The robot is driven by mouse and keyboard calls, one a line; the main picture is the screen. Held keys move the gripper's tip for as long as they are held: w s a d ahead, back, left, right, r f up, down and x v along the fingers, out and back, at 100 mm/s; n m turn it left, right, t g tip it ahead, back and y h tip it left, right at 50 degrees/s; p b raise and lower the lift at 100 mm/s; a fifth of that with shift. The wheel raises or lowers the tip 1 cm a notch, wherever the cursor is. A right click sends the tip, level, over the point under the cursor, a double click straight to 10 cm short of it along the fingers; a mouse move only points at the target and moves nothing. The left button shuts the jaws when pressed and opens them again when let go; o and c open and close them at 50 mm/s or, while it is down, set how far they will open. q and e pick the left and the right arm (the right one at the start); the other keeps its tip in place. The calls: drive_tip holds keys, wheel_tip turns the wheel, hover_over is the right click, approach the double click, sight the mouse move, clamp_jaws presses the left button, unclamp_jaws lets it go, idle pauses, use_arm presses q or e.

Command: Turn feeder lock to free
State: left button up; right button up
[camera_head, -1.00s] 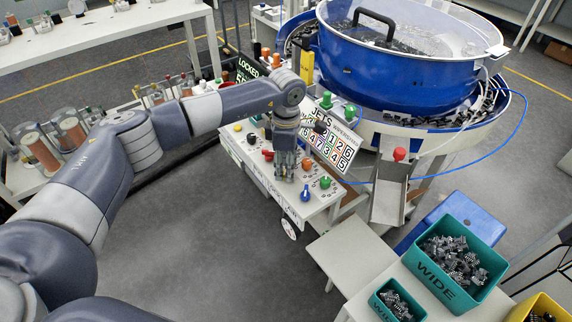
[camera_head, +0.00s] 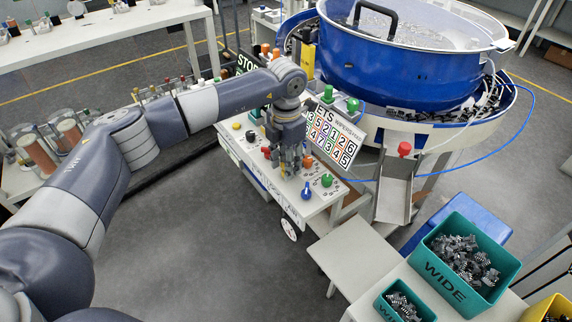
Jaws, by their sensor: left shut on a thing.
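The feeder's white control panel (camera_head: 240,150) carries a row of coloured knobs. A blue knob (camera_head: 306,190), a green knob (camera_head: 326,180), an orange knob (camera_head: 308,161) and a red knob (camera_head: 267,152) show around the gripper. My left gripper (camera_head: 290,168) points down at the panel between the red and orange knobs. Its fingers are shut on a panel knob, which they hide, so I cannot tell its label or how it is turned. My right gripper is out of view.
The blue feeder bowl (camera_head: 385,70) with a clear lid stands behind the panel. A number board (camera_head: 332,135) leans close to the gripper's right. A metal chute (camera_head: 394,195) and teal bins of connectors (camera_head: 462,262) are at the right. Floor in front of the panel is clear.

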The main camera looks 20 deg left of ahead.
use_arm(q)
drive_tip(key=n+b, duration=0.1)
drive_tip(key=n, duration=0.3)
drive_tip(key=shift+w+n, duration=0.1)
drive_tip(key=shift+n, duration=0.2)
drive_tip(key=shift+n+b, duration=0.3)
drive_tip(key=shift+n, duration=1.6)
drive_tip(key=shift+r, duration=0.1)
drive_tip(key=o, duration=1.1)
drive_tip(key=shift+c, duration=0.2)
wheel_tip(320, 180, up, 12)
